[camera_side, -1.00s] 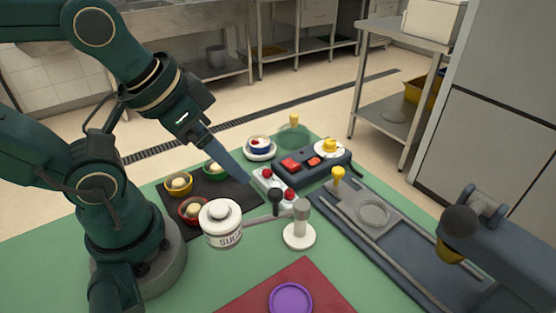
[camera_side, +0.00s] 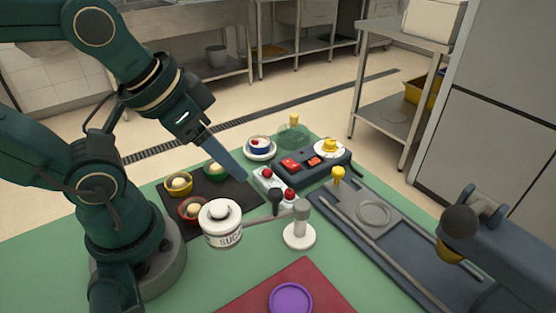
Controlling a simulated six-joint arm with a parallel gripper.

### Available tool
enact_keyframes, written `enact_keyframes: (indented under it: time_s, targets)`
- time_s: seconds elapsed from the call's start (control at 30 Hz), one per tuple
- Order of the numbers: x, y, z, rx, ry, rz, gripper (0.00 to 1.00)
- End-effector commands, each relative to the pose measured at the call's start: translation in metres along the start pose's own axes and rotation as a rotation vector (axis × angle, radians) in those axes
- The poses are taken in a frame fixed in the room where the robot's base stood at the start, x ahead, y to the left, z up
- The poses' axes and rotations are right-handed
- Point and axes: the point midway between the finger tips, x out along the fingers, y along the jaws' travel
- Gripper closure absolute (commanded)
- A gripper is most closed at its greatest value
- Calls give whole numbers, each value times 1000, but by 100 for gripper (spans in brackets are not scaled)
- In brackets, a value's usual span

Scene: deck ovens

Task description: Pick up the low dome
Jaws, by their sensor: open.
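A translucent green dome (camera_side: 293,134) with a yellow knob on top stands at the back of the green table. It looks like the low dome. My gripper (camera_side: 243,177) points down and to the right, over the right edge of the dark mat. It is open and empty, though only one long blue-grey finger shows clearly. The dome is apart from it, farther back and to the right.
A sugar jar (camera_side: 220,222) and white post (camera_side: 299,235) stand nearer. Several bowls occupy the mat (camera_side: 236,194).

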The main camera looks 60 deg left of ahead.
Motion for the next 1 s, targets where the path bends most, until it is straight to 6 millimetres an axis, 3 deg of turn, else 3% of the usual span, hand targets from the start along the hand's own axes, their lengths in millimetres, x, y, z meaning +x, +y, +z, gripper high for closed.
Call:
enact_keyframes:
  time_s: [0.07,0.17,0.37,0.53,0.8,1.0]
  targets:
    - [0,0,-1,15,3,0,37]
    - [-8,2,-19,49,62,7,37]
    - [-18,-2,-81,84,133,3,37]
    - [-7,-20,-136,77,146,-18,37]
    - [44,-71,-204,25,121,-58,37]
    - [101,-122,-224,-46,67,-81,37]
